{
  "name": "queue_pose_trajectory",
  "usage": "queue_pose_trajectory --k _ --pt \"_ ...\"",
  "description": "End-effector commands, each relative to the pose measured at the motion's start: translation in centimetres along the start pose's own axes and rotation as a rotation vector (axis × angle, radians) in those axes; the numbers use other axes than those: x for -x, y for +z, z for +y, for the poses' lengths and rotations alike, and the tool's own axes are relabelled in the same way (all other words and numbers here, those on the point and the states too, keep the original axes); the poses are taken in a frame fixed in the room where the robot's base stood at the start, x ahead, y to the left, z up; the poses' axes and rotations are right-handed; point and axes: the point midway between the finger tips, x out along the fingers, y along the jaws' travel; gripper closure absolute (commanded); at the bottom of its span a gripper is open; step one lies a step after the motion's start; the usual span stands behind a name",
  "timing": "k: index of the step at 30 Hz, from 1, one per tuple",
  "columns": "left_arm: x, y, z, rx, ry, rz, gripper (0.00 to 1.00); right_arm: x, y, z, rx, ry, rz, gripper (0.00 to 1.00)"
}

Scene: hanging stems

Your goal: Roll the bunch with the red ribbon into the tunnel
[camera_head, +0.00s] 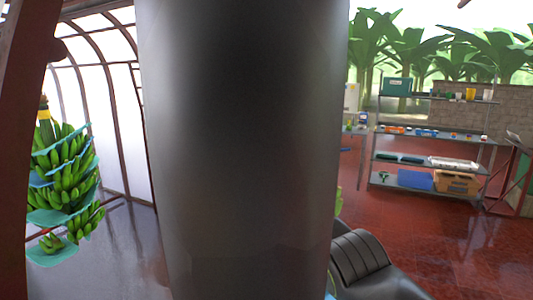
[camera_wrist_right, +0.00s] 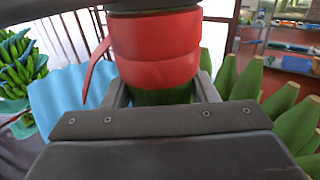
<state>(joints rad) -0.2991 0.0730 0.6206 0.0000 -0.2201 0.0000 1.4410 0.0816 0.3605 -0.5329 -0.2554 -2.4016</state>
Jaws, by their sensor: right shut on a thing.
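The red ribbon (camera_wrist_right: 155,48) is wrapped around a thick green stem (camera_wrist_right: 160,97) in the right wrist view, with one loose end hanging at its left. My right gripper (camera_wrist_right: 160,88) is shut on this stem just below the ribbon. Green bananas (camera_wrist_right: 285,100) of this bunch and a blue sheet (camera_wrist_right: 70,95) show around the fingers. In the head view a large dark grey cylinder hides nearly all of this bunch. An arched frame with white film, seemingly the tunnel (camera_head: 117,90), stands at the left. My left gripper is out of view.
A bunch with a yellow ribbon (camera_head: 44,114) and blue sheets hangs at the left, near the arches. A metal shelf (camera_head: 430,165) with boxes and pots stands at the right. The red floor (camera_head: 425,235) before it looks clear.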

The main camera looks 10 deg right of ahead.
Motion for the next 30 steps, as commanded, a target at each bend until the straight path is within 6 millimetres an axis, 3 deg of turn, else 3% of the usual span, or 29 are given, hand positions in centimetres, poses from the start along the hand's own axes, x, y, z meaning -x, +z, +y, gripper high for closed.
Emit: queue_pose_trajectory --k 1,2,6,20,30 --pt "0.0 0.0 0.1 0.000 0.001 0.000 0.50 0.0 -0.3 -0.4 0.001 -0.006 0.005 0.88" --pt "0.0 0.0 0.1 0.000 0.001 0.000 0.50 0.0 -0.3 -0.4 0.000 -0.006 0.005 0.45" --pt "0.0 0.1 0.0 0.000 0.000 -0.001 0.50 0.0 -0.2 -0.3 -0.002 -0.004 0.003 0.27" --pt "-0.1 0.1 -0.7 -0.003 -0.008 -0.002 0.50 0.2 0.0 -0.1 -0.007 -0.003 -0.004 0.27" --pt "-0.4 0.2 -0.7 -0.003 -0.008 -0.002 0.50 1.5 0.0 -0.2 -0.010 -0.010 -0.005 0.27"
